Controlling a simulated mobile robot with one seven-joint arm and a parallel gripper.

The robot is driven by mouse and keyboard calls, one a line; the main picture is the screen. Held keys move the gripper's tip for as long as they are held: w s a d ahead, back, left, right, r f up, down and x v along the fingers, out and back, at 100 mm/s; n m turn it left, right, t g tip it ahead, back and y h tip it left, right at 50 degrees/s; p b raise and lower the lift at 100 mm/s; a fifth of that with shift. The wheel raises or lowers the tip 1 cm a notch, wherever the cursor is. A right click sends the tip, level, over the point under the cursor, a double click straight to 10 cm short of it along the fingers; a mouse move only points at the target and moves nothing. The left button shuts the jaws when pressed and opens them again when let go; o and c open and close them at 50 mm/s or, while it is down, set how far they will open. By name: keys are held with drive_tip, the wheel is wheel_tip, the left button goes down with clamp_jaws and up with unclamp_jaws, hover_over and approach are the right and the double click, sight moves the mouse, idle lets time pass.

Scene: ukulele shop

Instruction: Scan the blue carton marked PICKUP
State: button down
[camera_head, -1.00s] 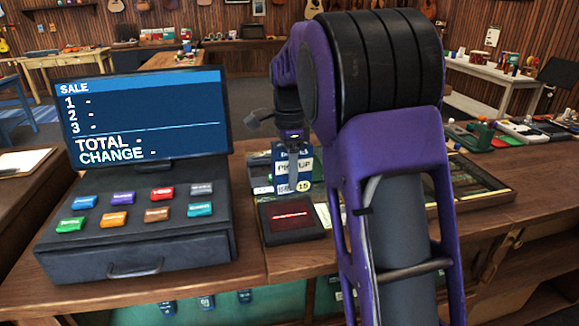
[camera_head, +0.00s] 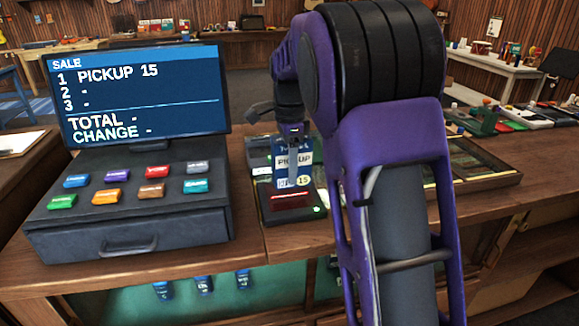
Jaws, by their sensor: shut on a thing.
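The blue carton (camera_head: 282,161) has a white PICKUP label and a 15 mark. It stands upright in my gripper (camera_head: 293,172), which is shut on it. The carton is in front of and over the black scanner (camera_head: 311,213), whose red window (camera_head: 292,201) shows just below the carton's lower edge. I cannot tell whether the carton touches the scanner. The register screen (camera_head: 140,95) reads SALE, with PICKUP 15 on line 1. Lines 2 and 3, TOTAL and CHANGE show only dashes.
The register (camera_head: 130,225) with several coloured keys and a closed drawer stands left of the scanner. A framed tray (camera_head: 490,179) lies right, partly behind my arm. Other goods (camera_head: 482,121) lie farther right. The wooden counter (camera_head: 250,245) is bare before the scanner.

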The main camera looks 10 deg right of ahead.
drive_tip(key=shift+r+p, duration=2.45)
drive_tip(key=shift+r, duration=1.65)
drive_tip(key=shift+s, duration=0.1)
